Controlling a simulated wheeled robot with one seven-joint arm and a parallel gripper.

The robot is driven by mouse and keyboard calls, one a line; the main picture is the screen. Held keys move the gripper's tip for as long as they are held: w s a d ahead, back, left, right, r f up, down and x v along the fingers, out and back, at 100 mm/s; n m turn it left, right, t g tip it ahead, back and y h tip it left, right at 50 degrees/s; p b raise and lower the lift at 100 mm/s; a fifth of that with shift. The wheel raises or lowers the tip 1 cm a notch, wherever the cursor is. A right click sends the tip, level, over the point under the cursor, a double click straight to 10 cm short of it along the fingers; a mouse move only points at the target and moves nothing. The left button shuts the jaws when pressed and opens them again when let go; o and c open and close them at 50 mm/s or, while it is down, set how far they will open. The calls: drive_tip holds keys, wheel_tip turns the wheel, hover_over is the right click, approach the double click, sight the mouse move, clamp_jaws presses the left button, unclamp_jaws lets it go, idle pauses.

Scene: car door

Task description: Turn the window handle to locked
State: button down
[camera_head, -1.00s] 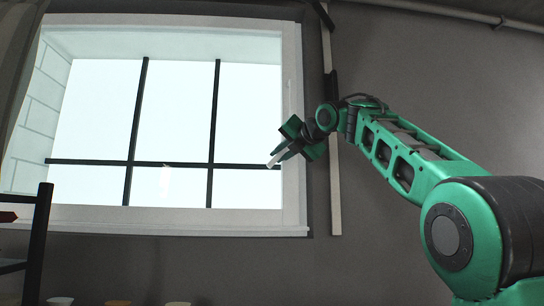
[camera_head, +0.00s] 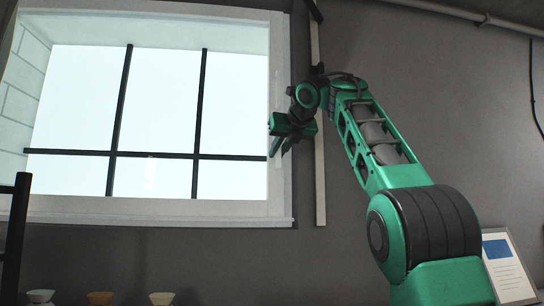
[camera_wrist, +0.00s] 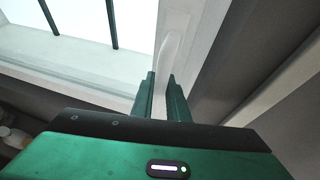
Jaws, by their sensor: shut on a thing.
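The window (camera_head: 282,190) has a white frame and dark bars and fills the left of the head view. Its white handle (camera_wrist: 172,45) shows in the wrist view on the right-hand frame member. It runs from between my finger tips up the picture and bends near its top. My gripper (camera_head: 281,147) is at the right side of the window frame in the head view, fingers pointing down. In the wrist view my gripper (camera_wrist: 164,90) has one finger on each side of the handle and is shut on it. In the head view the gripper hides most of the handle.
A pale vertical strip (camera_head: 319,180) runs down the grey wall just right of the window. A dark post (camera_head: 14,240) stands at the far left. Several small bowls (camera_head: 101,297) sit along the bottom left. A framed sheet (camera_head: 505,262) is at the lower right.

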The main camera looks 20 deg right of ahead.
drive_tip(key=shift+d+r, duration=0.1)
drive_tip(key=shift+r, duration=0.05)
idle(0.3)
drive_tip(key=c, duration=1.7)
unclamp_jaws()
drive_tip(key=shift+c, duration=0.2)
drive_tip(key=shift+s, duration=0.1)
drive_tip(key=v, duration=1)
drive_tip(key=shift+s, duration=0.15)
